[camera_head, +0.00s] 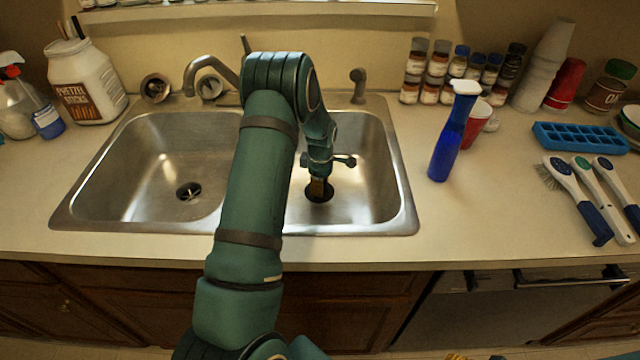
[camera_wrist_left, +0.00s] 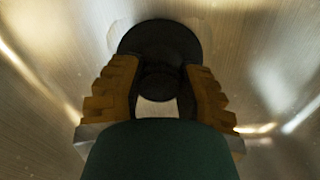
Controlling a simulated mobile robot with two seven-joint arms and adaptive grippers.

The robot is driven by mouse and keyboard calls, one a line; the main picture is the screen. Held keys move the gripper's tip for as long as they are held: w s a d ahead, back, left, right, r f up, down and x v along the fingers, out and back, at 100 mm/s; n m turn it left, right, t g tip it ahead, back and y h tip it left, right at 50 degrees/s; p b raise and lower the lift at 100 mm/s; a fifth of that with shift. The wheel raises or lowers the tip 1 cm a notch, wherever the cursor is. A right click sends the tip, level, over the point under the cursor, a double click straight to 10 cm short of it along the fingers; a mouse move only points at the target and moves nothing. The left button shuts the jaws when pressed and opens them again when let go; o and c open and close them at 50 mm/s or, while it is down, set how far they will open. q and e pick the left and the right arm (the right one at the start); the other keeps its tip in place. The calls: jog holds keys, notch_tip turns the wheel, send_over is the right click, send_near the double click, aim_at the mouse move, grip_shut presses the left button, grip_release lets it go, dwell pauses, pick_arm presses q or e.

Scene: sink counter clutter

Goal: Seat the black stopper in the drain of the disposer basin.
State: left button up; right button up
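The black stopper (camera_wrist_left: 158,84) shows in the left wrist view as a dark round piece between my left gripper's fingers. A wider black disc (camera_wrist_left: 160,42) shows just beyond it; I cannot tell whether this is the stopper's flange or the drain opening. My left gripper (camera_head: 319,185) points down into the right basin (camera_head: 375,190), over the dark round drain area (camera_head: 328,196). Its tan fingers (camera_wrist_left: 157,80) appear closed on the stopper from both sides. Whether the stopper is seated is hidden. At the bottom edge, tan tips (camera_head: 456,357) may be my right gripper.
The left basin (camera_head: 145,160) is empty, with an open-looking drain (camera_head: 189,191). The faucet (camera_head: 205,65) stands behind my arm.

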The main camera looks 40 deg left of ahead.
pick_arm(q)
jog(key=o, duration=0.4)
jog(key=shift+r, duration=0.1)
notch_tip(320, 180, up, 12)
dwell(0.4)
jog(key=shift+d, duration=0.1)
dwell(0.4)
